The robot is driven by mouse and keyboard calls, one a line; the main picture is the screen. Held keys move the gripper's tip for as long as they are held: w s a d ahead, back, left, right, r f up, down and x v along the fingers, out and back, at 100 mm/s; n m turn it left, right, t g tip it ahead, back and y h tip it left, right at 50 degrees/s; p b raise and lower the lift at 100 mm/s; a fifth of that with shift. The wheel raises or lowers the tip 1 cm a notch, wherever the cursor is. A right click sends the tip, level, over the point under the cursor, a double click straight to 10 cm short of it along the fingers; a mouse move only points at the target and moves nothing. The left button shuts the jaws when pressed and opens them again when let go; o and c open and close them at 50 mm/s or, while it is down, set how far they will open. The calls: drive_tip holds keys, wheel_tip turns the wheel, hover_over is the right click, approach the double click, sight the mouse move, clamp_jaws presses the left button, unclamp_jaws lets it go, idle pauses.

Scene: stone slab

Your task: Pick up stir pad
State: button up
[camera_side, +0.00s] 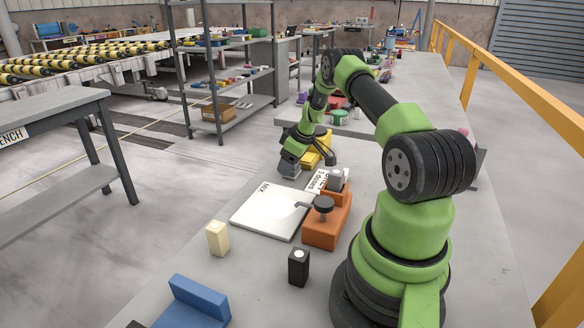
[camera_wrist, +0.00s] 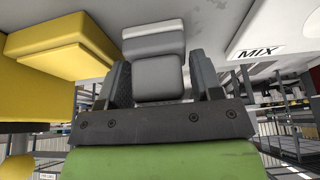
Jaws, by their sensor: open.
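A grey block with a paler, rounded top (camera_wrist: 155,70) stands between my fingers in the wrist view; it looks like the stir pad, though no label shows on it. In the side view the grey piece (camera_side: 289,169) is at the low end of my arm, partly covered by the gripper. My gripper (camera_wrist: 160,82) is open, with one dark finger on each side of the block. I cannot tell whether the fingers touch it. A white plate marked MIX (camera_side: 262,212) lies on the slab nearer the side camera; its marked edge also shows in the wrist view (camera_wrist: 258,52).
A yellow block (camera_wrist: 60,55) stands close beside my gripper. An orange fixture with a black knob (camera_side: 324,232) sits by the plate. A cream block (camera_side: 217,239), a black block (camera_side: 298,268) and a blue stand (camera_side: 192,302) are nearer the camera.

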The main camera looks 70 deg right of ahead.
drive_tip(key=c, duration=0.6)
drive_tip(key=shift+r, duration=0.15)
